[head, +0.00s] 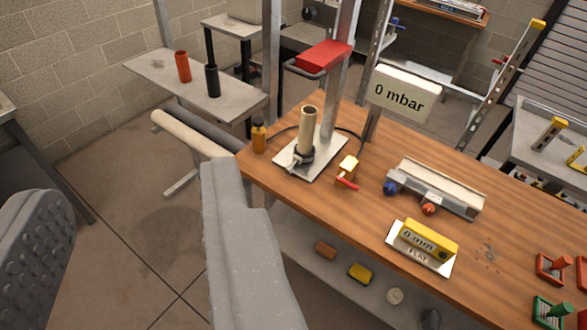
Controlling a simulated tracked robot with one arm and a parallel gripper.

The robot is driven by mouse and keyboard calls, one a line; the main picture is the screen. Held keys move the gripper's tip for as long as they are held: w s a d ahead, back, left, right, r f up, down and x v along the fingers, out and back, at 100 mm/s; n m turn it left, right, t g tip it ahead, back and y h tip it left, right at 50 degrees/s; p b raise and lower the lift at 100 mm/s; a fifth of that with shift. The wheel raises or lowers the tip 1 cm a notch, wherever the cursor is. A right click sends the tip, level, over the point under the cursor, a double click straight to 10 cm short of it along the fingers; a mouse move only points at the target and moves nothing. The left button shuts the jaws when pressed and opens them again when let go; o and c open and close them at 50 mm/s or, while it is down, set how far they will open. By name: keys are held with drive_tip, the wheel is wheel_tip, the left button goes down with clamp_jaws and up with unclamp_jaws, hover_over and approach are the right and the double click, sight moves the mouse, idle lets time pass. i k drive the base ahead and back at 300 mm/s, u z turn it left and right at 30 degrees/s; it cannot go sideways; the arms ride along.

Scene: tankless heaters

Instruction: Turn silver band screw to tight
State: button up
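An upright tan tube (308,128) stands on a metal plate (325,160) on the wooden bench. A dark band (303,153) circles the tube's foot. A small silver part (293,167), which looks like the band screw, sticks out at its front left. It is too small to tell how tight it is. My gripper (140,190) has its two grey fingers wide apart, with nothing between them. It is in front of and left of the bench, apart from the tube and the screw.
A sign (400,100) reads 0 mbar. A yellow gauge (428,240) reads 0 mm.

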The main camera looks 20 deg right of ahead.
sight(288, 169)
drive_tip(key=z, duration=0.1)
drive_tip(key=i, duration=1)
drive_tip(key=u, duration=0.1)
